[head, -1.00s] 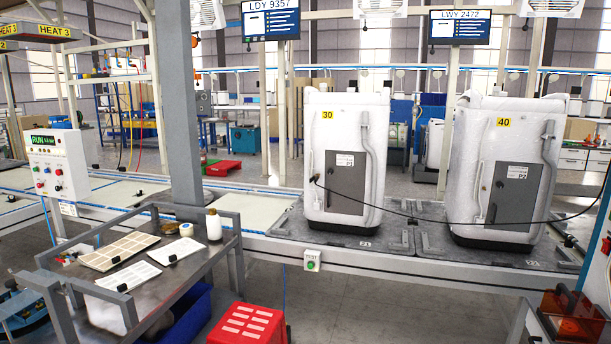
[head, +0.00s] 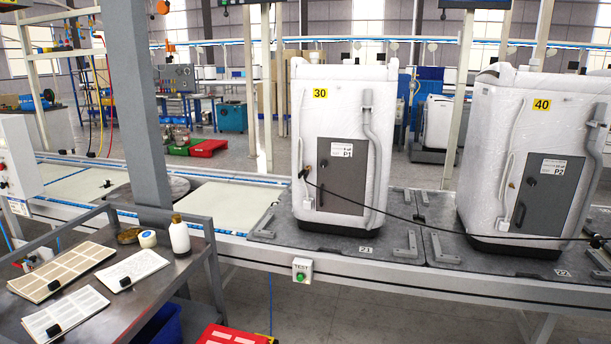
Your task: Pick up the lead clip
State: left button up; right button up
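A black cable crosses the front of the white unit marked 30 (head: 335,240) and runs to the right past the white unit marked 40 (head: 490,150). Its left end has a small dark piece, possibly the lead clip (head: 304,174), at the left edge of the grey panel P1 (head: 350,190). It is too small to tell how it is fastened. The cable's right end meets a dark object (head: 598,241) at the right edge, which I cannot identify. Neither of my grippers shows in the head view.
Both units stand on dark plates on a conveyor (head: 370,268) with a TEST button box (head: 302,270). A metal trolley (head: 190,262) at left holds cards with black clips, a white bottle (head: 179,236) and a roll (head: 147,239). A red crate (head: 230,336) stands below.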

aim_at(306, 171)
jog(key=z, duration=1.8)
jog(key=i+j+u, duration=0.15)
jog(key=u, duration=0.2)
jog(key=i+j+u, duration=0.15)
jog(key=u, duration=0.2)
jog(key=i+j+u, duration=0.1)
jog(key=u, duration=0.25)
jog(key=i+l+u, duration=0.15)
jog(key=i+u, duration=0.25)
jog(key=i, duration=0.8)
